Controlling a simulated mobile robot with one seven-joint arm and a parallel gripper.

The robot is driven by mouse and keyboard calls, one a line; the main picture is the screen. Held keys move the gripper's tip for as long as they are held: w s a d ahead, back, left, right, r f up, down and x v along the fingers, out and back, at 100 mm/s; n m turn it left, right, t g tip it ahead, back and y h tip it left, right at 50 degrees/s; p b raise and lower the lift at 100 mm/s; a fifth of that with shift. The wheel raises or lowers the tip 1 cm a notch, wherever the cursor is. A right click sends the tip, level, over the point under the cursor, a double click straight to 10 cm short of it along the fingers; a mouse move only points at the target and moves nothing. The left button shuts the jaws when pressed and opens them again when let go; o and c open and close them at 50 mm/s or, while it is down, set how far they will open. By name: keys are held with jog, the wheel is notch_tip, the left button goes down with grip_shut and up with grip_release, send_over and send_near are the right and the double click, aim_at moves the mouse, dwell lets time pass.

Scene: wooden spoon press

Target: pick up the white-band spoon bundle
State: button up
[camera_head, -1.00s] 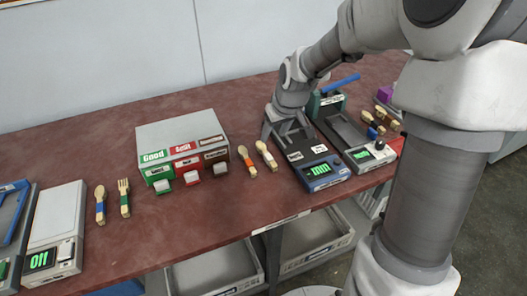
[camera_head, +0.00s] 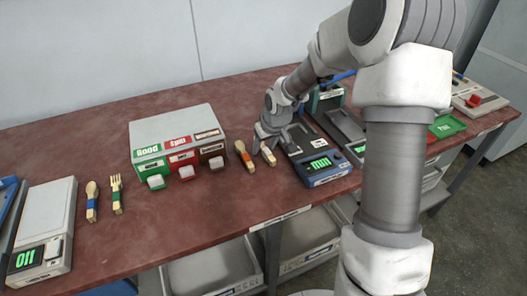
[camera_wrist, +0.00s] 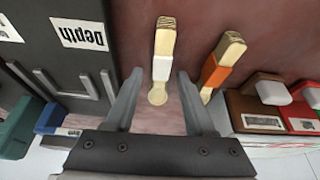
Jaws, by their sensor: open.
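The white-band spoon bundle (camera_wrist: 163,52) is a pale wooden spoon with a white band around its middle. It lies on the red-brown table, and in the wrist view its bowl end lies between the fingertips of my gripper (camera_wrist: 158,78). In the head view the white-band bundle (camera_head: 269,157) shows just below my gripper (camera_head: 268,140), partly hidden by it. My gripper is open, with one finger on each side of the bundle, and nothing is held. I cannot tell how high the fingers are above the table.
An orange-band bundle (camera_head: 244,156) lies close beside it, just outside one finger. A box with green, red and brown buttons (camera_head: 178,140) stands to the left. A device with a green display (camera_head: 318,165) stands close on the right. Blue-band and green-band utensils (camera_head: 117,196) lie farther left.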

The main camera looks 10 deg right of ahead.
grip_shut()
jog(key=shift+r, duration=0.1)
dwell(0.4)
